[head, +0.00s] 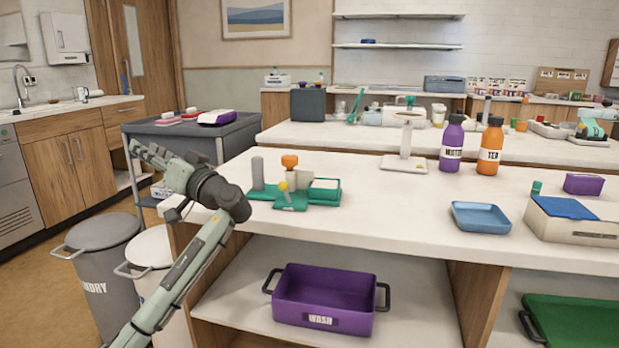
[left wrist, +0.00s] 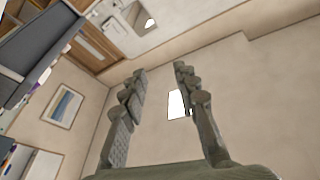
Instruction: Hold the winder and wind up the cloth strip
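On the counter, a green-based device (head: 290,200) looks like the winder. It carries a grey upright post (head: 257,173), an orange knob (head: 290,161) and a small yellow knob (head: 283,186). A white block (head: 323,184) sits in a green tray at its right; I cannot tell whether it is the cloth strip. My left gripper (head: 140,150) is raised left of the counter, apart from the device and pointing away from it. In the left wrist view the left gripper (left wrist: 160,72) has its fingers spread with nothing between them. My right gripper is in neither view.
A blue tray (head: 480,217), a white box with blue lid (head: 570,220), a purple bottle (head: 452,144) and an orange bottle (head: 490,146) stand on the counter. A purple wash bin (head: 323,300) is on the shelf below. A grey cart (head: 178,135) stands behind my left arm.

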